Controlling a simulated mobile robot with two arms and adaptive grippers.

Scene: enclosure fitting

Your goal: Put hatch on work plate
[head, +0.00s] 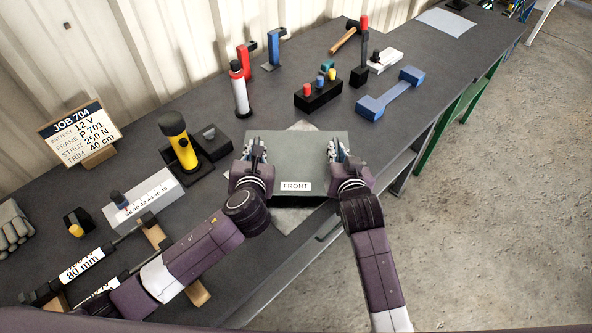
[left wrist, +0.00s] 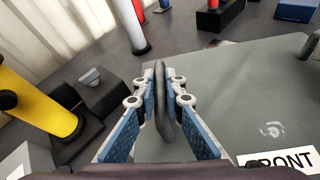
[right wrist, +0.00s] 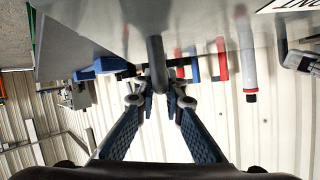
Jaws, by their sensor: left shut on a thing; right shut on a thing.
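The hatch (head: 295,160) is a grey flat panel with a FRONT label on its near side. My left gripper (head: 256,151) is shut on the hatch's left handle, a dark upright bar (left wrist: 162,95) in the left wrist view. My right gripper (head: 336,152) is shut on its right handle, a grey bar (right wrist: 157,62) in the right wrist view. The work plate (head: 292,222) is a lighter metal sheet, mostly hidden under the hatch, with corners showing in front and behind. I cannot tell whether the hatch touches it.
A yellow torch (head: 179,142) stands left of the hatch on the grey bench. A red-and-white cylinder (head: 239,90), a black button block (head: 318,94) and a blue bracket (head: 391,95) stand behind it. The bench's front edge is close to my right arm.

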